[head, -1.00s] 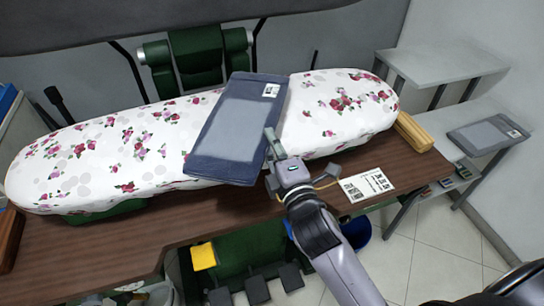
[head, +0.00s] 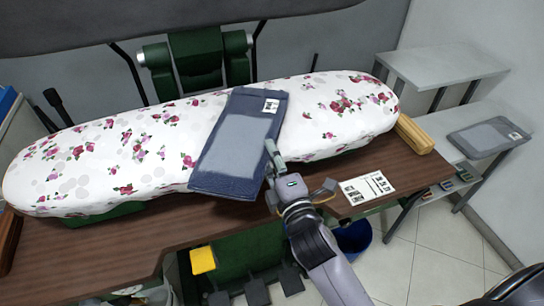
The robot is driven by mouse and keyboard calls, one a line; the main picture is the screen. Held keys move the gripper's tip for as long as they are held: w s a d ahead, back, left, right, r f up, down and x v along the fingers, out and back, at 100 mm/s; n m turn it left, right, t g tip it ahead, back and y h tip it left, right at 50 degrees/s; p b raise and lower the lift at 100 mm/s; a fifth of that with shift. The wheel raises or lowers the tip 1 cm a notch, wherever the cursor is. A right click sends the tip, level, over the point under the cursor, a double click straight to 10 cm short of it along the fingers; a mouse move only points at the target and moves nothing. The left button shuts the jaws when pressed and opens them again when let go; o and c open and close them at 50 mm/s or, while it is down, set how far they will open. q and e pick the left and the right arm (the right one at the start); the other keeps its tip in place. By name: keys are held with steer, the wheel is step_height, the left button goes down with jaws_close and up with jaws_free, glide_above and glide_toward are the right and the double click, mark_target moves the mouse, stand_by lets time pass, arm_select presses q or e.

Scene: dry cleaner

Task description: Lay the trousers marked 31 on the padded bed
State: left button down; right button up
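Folded blue-grey trousers (head: 236,143) with a white tag lie across the middle of the padded bed (head: 95,165), which has a white cover with pink flowers. The tag's number is too small to read. The trousers' near end hangs a little over the bed's front edge. My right gripper (head: 299,167) is just right of the trousers, at the bed's front edge. Its fingers are spread with nothing between them. My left gripper is out of view.
A second folded grey garment (head: 486,139) with a tag lies on the lower shelf at right. A printed card (head: 367,187) and a yellow wooden block (head: 414,134) are on the brown table (head: 105,240). A blue bucket (head: 354,238) stands below.

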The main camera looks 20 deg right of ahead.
steer(key=shift+s, duration=0.1)
steer(key=s+b, duration=0.3)
steer(key=s, duration=0.8)
steer(key=shift+s+d, duration=0.2)
steer(key=shift+s, duration=0.2)
